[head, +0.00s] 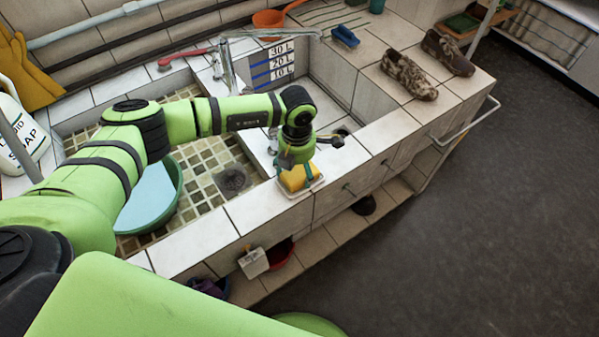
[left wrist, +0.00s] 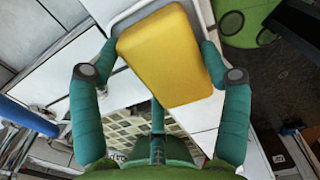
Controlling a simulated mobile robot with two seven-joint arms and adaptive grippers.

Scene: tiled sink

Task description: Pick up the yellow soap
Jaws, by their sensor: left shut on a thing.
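The yellow soap (head: 294,178) is a rounded yellow block at the front edge of the tiled sink in the head view. It fills the upper middle of the left wrist view (left wrist: 167,55). A white soap dish (head: 317,184) lies under or just behind it; its pale rim also shows in the left wrist view (left wrist: 135,12). My left gripper (head: 296,175) points down at the soap, and its teal fingers (left wrist: 160,62) are shut on the soap's two sides. I cannot tell whether the soap is clear of the dish. My right gripper is not in view.
A teal basin (head: 172,205) stands in the left sink section. The faucet (head: 228,65) rises behind my left arm. Patterned shoes (head: 409,75) and a blue brush (head: 345,36) lie on the right ledge. A liquid soap bottle (head: 20,135) stands at far left. The dark floor at right is open.

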